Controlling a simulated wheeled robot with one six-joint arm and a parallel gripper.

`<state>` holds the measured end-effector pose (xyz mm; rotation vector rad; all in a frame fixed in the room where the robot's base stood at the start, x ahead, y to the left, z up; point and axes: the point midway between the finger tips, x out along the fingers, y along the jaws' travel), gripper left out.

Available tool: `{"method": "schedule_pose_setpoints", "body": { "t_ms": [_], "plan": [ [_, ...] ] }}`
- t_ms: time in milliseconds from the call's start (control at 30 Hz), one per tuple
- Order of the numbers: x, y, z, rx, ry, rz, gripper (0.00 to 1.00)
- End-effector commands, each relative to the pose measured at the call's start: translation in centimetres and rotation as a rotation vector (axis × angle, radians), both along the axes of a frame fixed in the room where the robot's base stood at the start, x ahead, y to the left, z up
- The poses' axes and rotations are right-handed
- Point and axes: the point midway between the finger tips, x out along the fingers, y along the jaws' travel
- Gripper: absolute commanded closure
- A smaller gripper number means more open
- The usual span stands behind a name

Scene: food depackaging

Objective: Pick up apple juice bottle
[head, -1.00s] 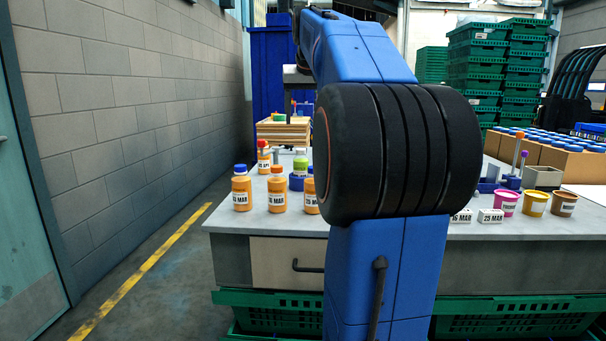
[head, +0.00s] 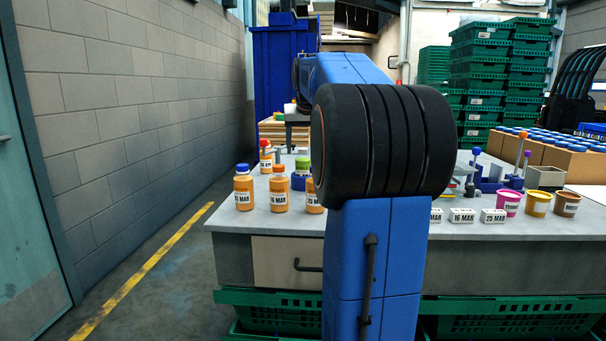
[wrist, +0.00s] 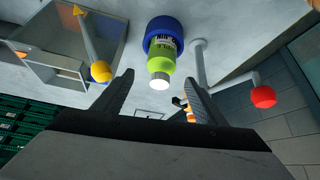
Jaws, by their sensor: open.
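A green bottle (wrist: 161,56) with a pale cap, which looks like the apple juice, stands in a round blue holder (wrist: 163,27) in the wrist view. Its cap points toward my gripper (wrist: 157,85), which is open, with one finger on each side of the cap and nothing held. In the head view the green bottle (head: 303,164) stands on the table behind the front orange bottles, partly hidden by my arm. My fingers are not clear there.
Several orange bottles (head: 243,190) stand at the table's (head: 265,222) front left. In the wrist view a red-knobbed stick (wrist: 263,97) stands right of the bottle and a yellow-knobbed stick (wrist: 100,71) left. Cups (head: 538,204) and date blocks (head: 462,216) sit at the right.

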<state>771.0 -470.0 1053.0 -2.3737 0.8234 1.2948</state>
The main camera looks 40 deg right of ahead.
Motion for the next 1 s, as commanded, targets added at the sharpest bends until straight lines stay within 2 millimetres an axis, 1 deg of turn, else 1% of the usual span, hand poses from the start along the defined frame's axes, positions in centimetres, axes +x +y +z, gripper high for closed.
{"method": "schedule_pose_setpoints", "body": {
  "t_ms": [100, 300, 567, 600, 667, 700, 767, 800, 833, 1000],
  "plan": [
    [0.6, -0.4, -1.5, 0.002, 0.003, 0.0, 0.35],
    [1.6, -1.2, -3.5, 0.001, 0.002, 0.0, 0.35],
    [1.8, -1.4, -3.8, 0.001, 0.002, 0.0, 0.35],
    [1.8, -1.4, -3.8, 0.001, 0.002, 0.0, 0.45],
    [1.8, -1.4, -3.8, 0.001, 0.001, 0.0, 0.59],
    [1.8, -1.4, -3.8, 0.001, 0.001, 0.0, 0.69],
    [1.8, -1.4, -3.8, 0.001, 0.001, 0.0, 0.83],
    [1.8, -1.4, -3.7, 0.001, 0.001, 0.0, 0.92],
    [1.8, -1.4, -3.7, 0.001, 0.001, 0.0, 1.0],
    [1.8, -1.4, -3.7, 0.001, 0.001, 0.0, 1.0]
  ]
}}
